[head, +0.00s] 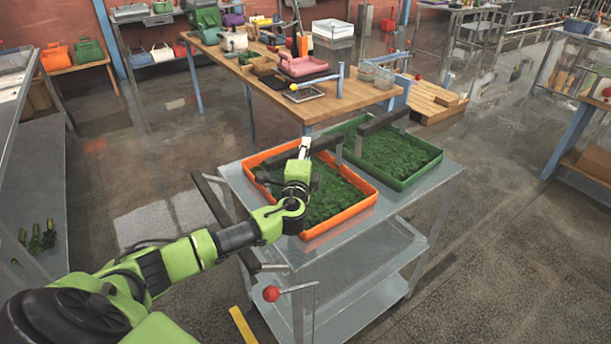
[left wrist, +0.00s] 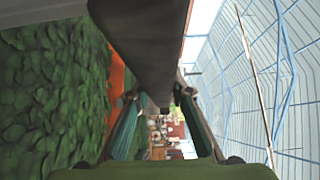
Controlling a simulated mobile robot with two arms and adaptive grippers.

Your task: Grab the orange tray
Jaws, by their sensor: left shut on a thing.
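The orange tray (head: 345,216) lies flat on the top shelf of a grey cart (head: 330,246). It holds green leafy material (head: 325,200) and has a dark handle bar (head: 326,143) over its far side. My left gripper (head: 304,150) reaches over the tray and is shut on this bar. In the left wrist view the bar (left wrist: 145,40) runs between the fingers (left wrist: 160,112), with leaves and a strip of orange rim (left wrist: 116,72) at left. The arm hides part of the tray's near left side. My right gripper is not in view.
A green tray (head: 416,176) with similar contents sits right beside the orange one. A red-knobbed lever (head: 271,293) sticks out in front. Floor at right is clear.

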